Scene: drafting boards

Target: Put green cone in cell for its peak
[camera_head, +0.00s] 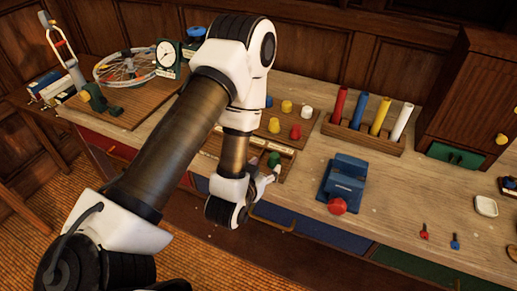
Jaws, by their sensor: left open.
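A small green piece (274,158), which looks like the green cone, sits at a low wooden tray (284,176) near the front of the bench. Its exact shape is too small to tell. My left arm comes in from the left and crosses the middle of the picture. My left gripper (271,174) is open, low over the tray and close beside the green piece; I cannot tell if they touch. The arm hides the left part of the tray, so the cells and any peak marks cannot be made out. My right gripper is not in view.
Yellow, red and white pegs stand on a board (313,118) behind the tray. A rack (362,133) holds red, blue, yellow and white rods. A blue device (343,180) with a red knob stands right of the gripper. The bench (400,190) right of it is mostly clear.

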